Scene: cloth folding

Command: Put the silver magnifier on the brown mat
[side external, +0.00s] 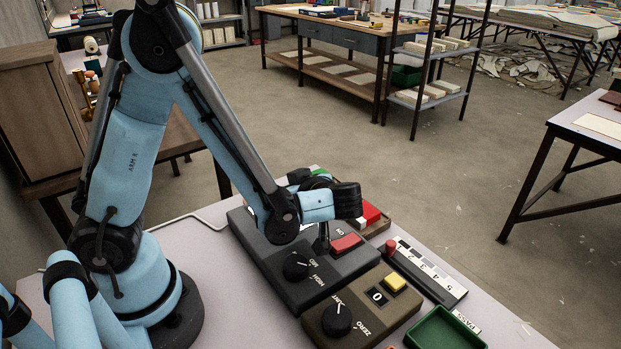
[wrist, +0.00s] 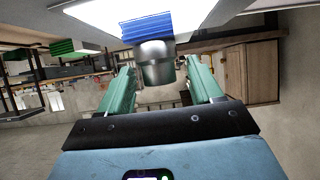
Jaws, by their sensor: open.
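My gripper shows in the wrist view (wrist: 160,75) with two green fingers spread apart. A grey, metallic-looking cylinder (wrist: 157,68) appears between or beyond the fingers; I cannot tell what it is or how far away it is. In the side external view my arm reaches over the table, and its dark end (side external: 345,197) is above the far part of the control boxes. The fingers are not clear there. I cannot make out a silver magnifier or a brown mat in either view.
On the pale table (side external: 502,340) stand a dark control box (side external: 300,262) with a knob and red button, and a brown box (side external: 362,308) with a yellow button. A numbered slider strip (side external: 425,270), a green tray (side external: 445,330) and a red block (side external: 371,212) lie nearby.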

